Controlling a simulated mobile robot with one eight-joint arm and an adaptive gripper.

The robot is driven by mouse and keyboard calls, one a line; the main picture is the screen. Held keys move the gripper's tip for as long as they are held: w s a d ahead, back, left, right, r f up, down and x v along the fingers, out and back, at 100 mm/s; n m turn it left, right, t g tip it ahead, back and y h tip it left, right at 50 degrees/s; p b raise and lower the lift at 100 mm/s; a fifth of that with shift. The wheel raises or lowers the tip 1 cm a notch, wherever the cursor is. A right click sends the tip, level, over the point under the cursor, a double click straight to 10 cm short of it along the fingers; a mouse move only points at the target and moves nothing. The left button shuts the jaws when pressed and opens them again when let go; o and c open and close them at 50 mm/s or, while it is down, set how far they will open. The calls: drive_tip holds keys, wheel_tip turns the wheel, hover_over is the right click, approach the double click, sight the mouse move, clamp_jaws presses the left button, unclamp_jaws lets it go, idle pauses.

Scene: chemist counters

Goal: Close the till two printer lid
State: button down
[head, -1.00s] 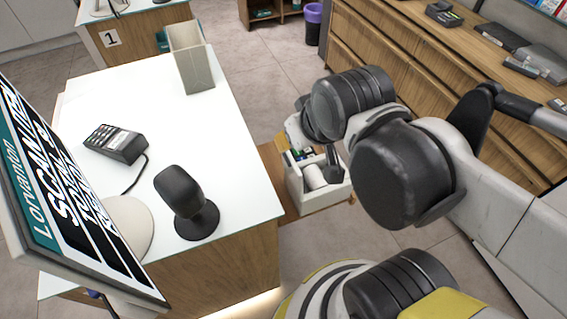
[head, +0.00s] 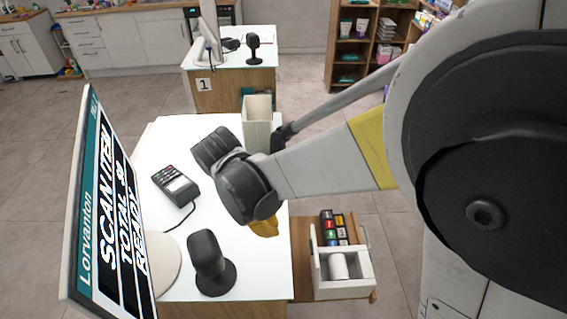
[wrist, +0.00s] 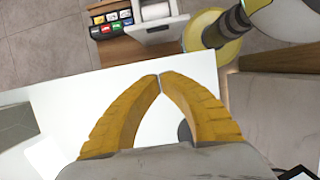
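The till printer (head: 318,268) is a white box on a wooden side shelf at the counter's right edge. A white paper roll (head: 339,265) shows inside it, so it stands open; I cannot clearly make out which panel is its lid. The printer also shows at the top of the wrist view (wrist: 175,22), with the roll (wrist: 155,11) exposed. My gripper (wrist: 158,76) is shut and empty, its yellow fingertips meeting over the white counter top. It is apart from the printer. In the head view its yellow fingers (head: 263,228) are partly hidden by my arm.
Coloured items in a dark tray (head: 333,228) sit behind the printer. The counter (head: 262,270) holds a card reader (head: 176,186), a black scanner (head: 209,262), a tilted screen (head: 115,205) and an upright beige holder (head: 257,122). Open floor lies left of the counter.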

drive_tip(key=b+x, duration=0.2)
drive_tip(key=x, duration=0.6)
drive_tip(key=shift+w+f, duration=0.1)
drive_tip(key=shift+f, duration=0.3)
drive_tip(key=d, duration=0.4)
drive_tip(key=shift+d+b, duration=0.15)
drive_tip(key=shift+b, duration=0.25)
drive_tip(key=shift+r, duration=0.1)
drive_tip(key=shift+d, duration=0.15)
drive_tip(key=shift+d+r+y, duration=0.2)
drive_tip(key=shift+d+y, duration=0.15)
drive_tip(key=shift+y, duration=0.05)
